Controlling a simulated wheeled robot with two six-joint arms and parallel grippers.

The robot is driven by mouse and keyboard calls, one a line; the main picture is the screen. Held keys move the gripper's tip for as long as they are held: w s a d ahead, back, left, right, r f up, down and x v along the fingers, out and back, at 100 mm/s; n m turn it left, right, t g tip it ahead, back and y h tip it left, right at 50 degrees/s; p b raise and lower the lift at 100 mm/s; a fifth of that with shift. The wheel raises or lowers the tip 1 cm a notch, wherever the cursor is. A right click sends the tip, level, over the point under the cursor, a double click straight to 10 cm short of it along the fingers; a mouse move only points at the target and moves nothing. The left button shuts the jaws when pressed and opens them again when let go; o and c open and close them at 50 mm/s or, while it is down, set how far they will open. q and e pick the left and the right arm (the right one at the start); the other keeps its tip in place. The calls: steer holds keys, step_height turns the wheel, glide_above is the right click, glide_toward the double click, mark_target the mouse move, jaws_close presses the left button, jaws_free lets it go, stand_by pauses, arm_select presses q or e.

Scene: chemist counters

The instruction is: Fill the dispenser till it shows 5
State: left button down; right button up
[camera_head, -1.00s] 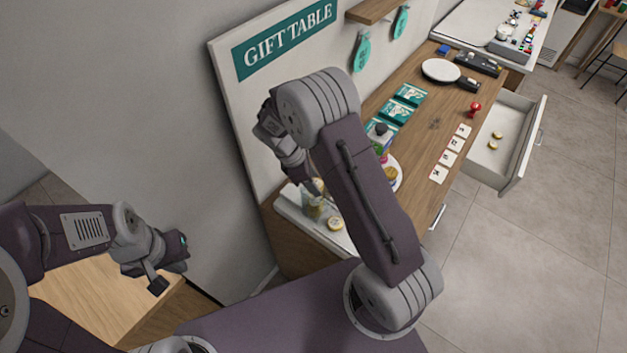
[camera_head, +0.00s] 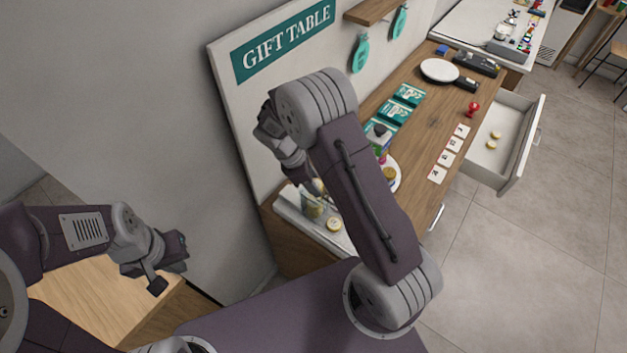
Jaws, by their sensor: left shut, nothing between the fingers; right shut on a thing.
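A clear glass-like container (camera_head: 312,206), possibly the dispenser, stands on a pale tray (camera_head: 290,213) at the near end of the wooden counter. No number on it can be read. A round gold-lidded item (camera_head: 333,224) sits beside it. My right gripper (camera_head: 317,186) points down just above the container, partly hidden by my own arm. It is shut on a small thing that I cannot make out. My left gripper (camera_head: 172,264) is shut and empty at the lower left, beside the wall and away from the counter.
A white plate with a gold item (camera_head: 390,175) is partly behind my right arm. Several white cards (camera_head: 448,158), teal cards (camera_head: 407,95) and a red stamp (camera_head: 473,109) lie on the counter. The open drawer (camera_head: 513,150) juts out right, holding gold discs (camera_head: 493,141).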

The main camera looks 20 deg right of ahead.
steer(key=o, duration=1.4)
steer(key=b+v, duration=0.2)
steer(key=v, duration=0.7)
steer(key=shift+f, duration=0.1)
